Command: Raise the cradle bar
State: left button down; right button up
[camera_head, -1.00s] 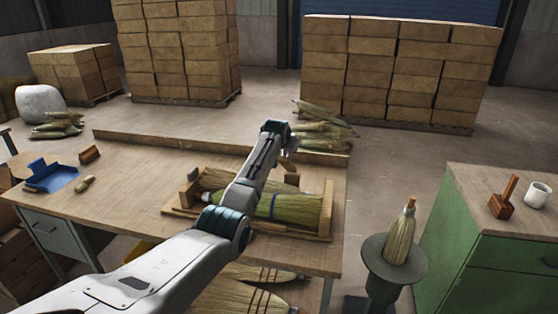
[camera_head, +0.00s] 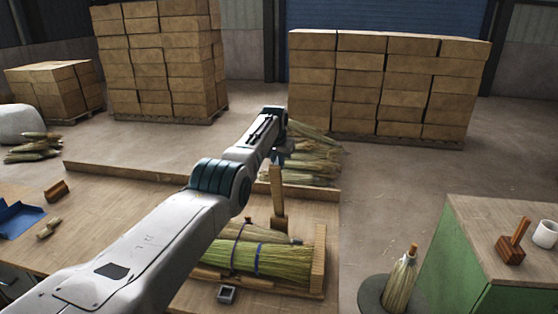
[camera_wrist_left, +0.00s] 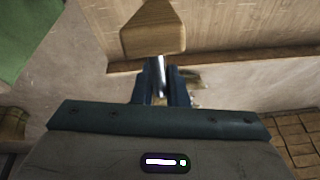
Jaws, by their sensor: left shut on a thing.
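The cradle (camera_head: 318,262) is a wooden frame on the workbench and holds a green-straw broom bundle (camera_head: 235,257) with blue bands. The wooden cradle bar (camera_head: 277,190) stands roughly upright at the cradle's back side. My left gripper (camera_head: 276,160) is at the bar's upper end, partly hidden by my own arm. In the left wrist view my left gripper (camera_wrist_left: 160,75) is shut on a thin metal pin (camera_wrist_left: 161,70), with the bar's wooden end (camera_wrist_left: 153,30) just beyond it. My right gripper is not in view.
A small grey bracket (camera_head: 227,293) is at the cradle's front. Loose straw bundles (camera_head: 312,160) lie behind the bench.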

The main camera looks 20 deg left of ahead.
pick_arm(q)
jog(key=shift+w+f, duration=0.15)
dwell(0.4)
jog(key=c, duration=1.6)
grip_release()
jog(key=shift+o, duration=0.6)
jog(key=shift+a, duration=0.15)
